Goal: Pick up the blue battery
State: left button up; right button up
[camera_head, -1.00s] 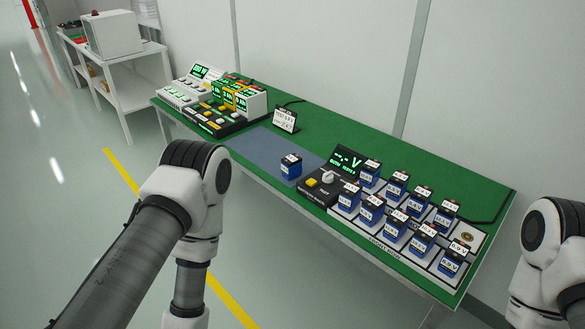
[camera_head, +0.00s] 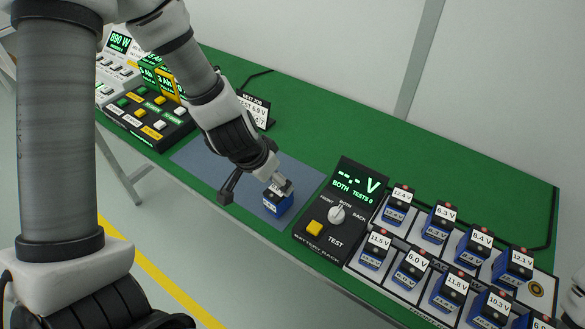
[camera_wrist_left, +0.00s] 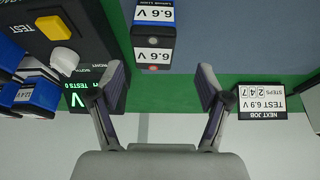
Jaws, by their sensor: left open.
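A blue battery (camera_head: 278,203) with a dark top and white labels stands alone on the grey-blue mat (camera_head: 206,166), near the table's front edge. In the wrist view the battery (camera_wrist_left: 153,32) reads 6.6 V and is at the top, ahead of the fingers and not between them. My left gripper (camera_head: 256,192) is open and empty. In the head view it is over the mat, with one finger overlapping the battery's top and the other to its left. In the wrist view both fingers of the gripper (camera_wrist_left: 162,82) are spread.
A tester (camera_head: 337,215) with a knob and yellow button stands just right of the battery. A rack (camera_head: 403,288) with several more blue batteries is further right. A job card (camera_head: 257,110) stands behind my gripper, and control panels (camera_head: 150,122) are at the left.

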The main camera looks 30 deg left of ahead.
aim_at(278, 190)
pick_arm(q)
jog(key=f+b, duration=0.1)
jog(key=d+f+b, duration=0.1)
jog(key=shift+d+f+b, duration=0.2)
jog(key=shift+d+b, duration=0.1)
jog(key=shift+b, duration=0.1)
jog(key=b+x, duration=0.1)
jog(key=x, duration=0.1)
jog(key=a+b+x, duration=0.1)
jog(key=x, duration=0.1)
jog(key=shift+w+f+b, duration=0.25)
jog(key=shift+f+b, duration=0.15)
jog(key=shift+d+r, duration=0.15)
jog(key=shift+r, duration=0.1)
jog(key=shift+s, duration=0.15)
jog(key=shift+c, duration=0.7)
grip_shut()
